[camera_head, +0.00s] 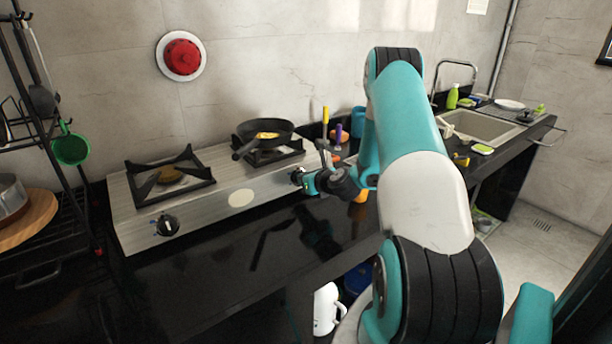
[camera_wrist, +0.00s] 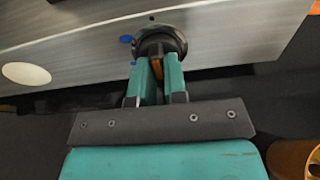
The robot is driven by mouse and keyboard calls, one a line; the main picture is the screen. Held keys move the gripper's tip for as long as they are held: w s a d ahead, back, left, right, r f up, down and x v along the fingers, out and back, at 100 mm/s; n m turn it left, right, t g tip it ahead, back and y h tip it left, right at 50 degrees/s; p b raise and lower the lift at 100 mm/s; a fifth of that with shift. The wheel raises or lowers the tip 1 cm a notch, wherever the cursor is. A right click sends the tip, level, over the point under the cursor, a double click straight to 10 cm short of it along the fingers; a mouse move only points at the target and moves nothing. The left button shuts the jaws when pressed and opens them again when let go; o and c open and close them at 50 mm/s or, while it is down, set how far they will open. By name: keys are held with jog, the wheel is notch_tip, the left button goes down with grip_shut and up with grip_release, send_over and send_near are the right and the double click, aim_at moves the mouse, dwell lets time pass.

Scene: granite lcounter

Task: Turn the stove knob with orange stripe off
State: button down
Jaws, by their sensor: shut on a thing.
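The stove knob with the orange stripe (camera_wrist: 157,67) is a round black knob on the sloped metal front of the stove. In the wrist view its orange stripe shows between the two teal fingers. My gripper (camera_wrist: 158,76) is shut on this knob; the fingers cover much of its face. In the head view my gripper (camera_head: 305,181) reaches the right end of the stove front (camera_head: 215,199), and the knob (camera_head: 297,175) is partly hidden there. A second black knob (camera_head: 167,225) with a white stripe is on the left of the stove front.
A pan with yellow food (camera_head: 266,134) sits on the right burner, close to my gripper. The left burner (camera_head: 170,175) has no pan. An orange cup (camera_wrist: 292,158) stands near my gripper's right side. A red alarm (camera_head: 182,57) is on the wall.

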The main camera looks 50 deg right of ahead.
dwell(0.4)
jog(key=c, duration=1.2)
grip_release()
jog(key=shift+o, duration=0.2)
jog(key=b+v, duration=0.3)
jog(key=v, duration=1.4)
jog(key=shift+s, duration=0.3)
jog(key=shift+w+a, duration=0.1)
